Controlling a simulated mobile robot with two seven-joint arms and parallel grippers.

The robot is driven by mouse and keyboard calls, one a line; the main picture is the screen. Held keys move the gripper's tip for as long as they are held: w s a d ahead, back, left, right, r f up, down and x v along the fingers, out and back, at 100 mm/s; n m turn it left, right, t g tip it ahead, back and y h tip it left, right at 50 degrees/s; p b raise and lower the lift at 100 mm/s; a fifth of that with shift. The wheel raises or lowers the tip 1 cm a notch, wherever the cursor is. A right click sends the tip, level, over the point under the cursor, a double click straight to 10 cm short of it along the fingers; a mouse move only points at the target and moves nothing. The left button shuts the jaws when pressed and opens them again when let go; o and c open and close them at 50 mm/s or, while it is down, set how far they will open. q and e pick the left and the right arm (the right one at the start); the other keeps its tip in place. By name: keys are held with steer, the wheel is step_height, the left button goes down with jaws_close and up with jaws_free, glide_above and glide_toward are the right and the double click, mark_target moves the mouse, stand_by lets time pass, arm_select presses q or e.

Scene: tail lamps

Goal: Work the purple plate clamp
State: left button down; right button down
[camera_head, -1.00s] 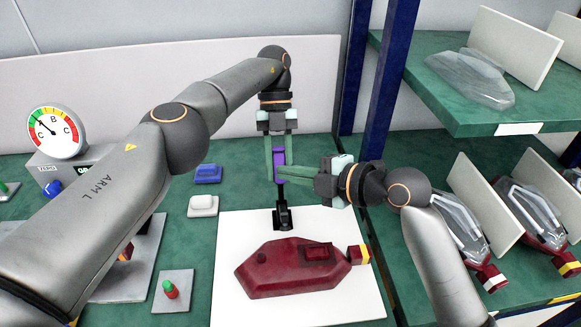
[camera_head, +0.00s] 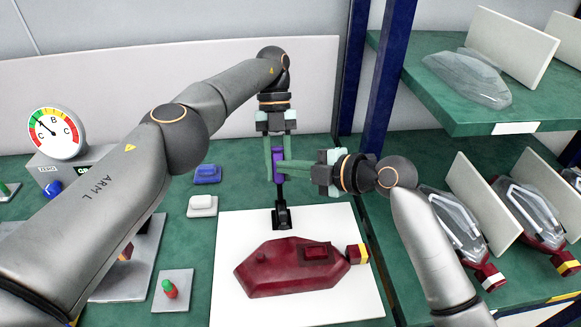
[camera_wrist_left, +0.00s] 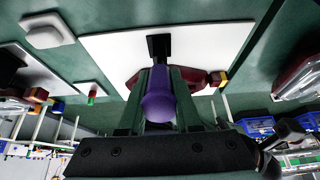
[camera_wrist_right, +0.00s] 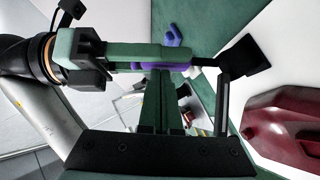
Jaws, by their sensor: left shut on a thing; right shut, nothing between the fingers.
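The purple plate clamp has an upright purple handle (camera_head: 279,163) on a black base (camera_head: 282,216) at the back of the white plate (camera_head: 230,250). My left gripper (camera_head: 278,172) points down and is shut on the handle. The rounded handle end (camera_wrist_left: 158,103) shows between its fingers in the left wrist view. My right gripper (camera_head: 285,169) comes from the right and is shut and empty, its tips beside the handle. In the right wrist view the purple handle (camera_wrist_right: 150,66) lies just past the fingertips; contact is unclear. A dark red lamp housing (camera_head: 290,268) lies on the plate.
A blue block (camera_head: 208,173) and a white block (camera_head: 202,206) sit left of the plate. A gauge (camera_head: 55,132) and a red-and-green button (camera_head: 169,289) are farther left.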

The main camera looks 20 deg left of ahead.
arm_select(q)
steer(key=c, duration=1.1)
jaws_free()
steer(key=shift+s+d, duration=0.2)
steer(key=shift+d, duration=0.1)
steer(key=o, duration=0.5)
steer(key=shift+w+a, duration=0.15)
steer(key=shift+a, duration=0.15)
